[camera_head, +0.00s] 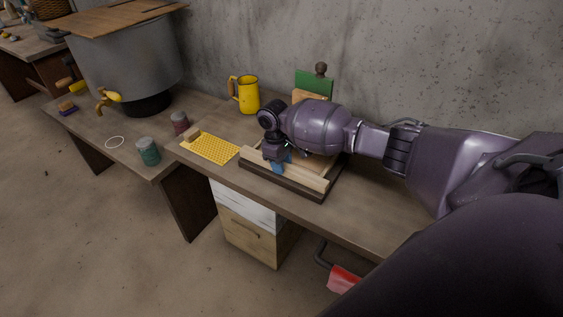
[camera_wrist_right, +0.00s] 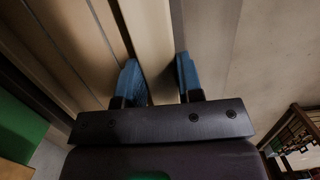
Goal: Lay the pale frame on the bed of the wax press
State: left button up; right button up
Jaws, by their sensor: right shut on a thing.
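The pale wooden frame (camera_head: 308,177) is at the wax press, mostly under my right arm. Its long front bar lies along the front edge of the press's dark base (camera_head: 318,194). I cannot tell whether the frame rests on the bed or hangs just above it. My right gripper (camera_head: 278,166) has blue fingertips on either side of the pale bar, and in the right wrist view the gripper (camera_wrist_right: 160,80) is shut on that bar (camera_wrist_right: 150,35). My arm hides much of the bed and the frame's far side. My left gripper is not in view.
A yellow perforated sheet (camera_head: 212,149) lies left of the press. A yellow mug (camera_head: 247,95), a green panel (camera_head: 314,84) and a dark knob (camera_head: 321,69) stand behind. Two jars, a teal one (camera_head: 148,152) and a reddish one (camera_head: 180,123), and a big grey pot (camera_head: 128,60) are further left.

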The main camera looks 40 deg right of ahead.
jog(key=shift+f, duration=0.25)
jog(key=o, duration=1.1)
jog(key=shift+o, duration=0.2)
jog(key=shift+r, duration=0.1)
notch_tip(320, 180, up, 10)
jog(key=w+p, duration=0.1)
jog(key=p, duration=0.1)
jog(key=shift+w+a+r, duration=0.25)
jog(key=shift+a, duration=0.1)
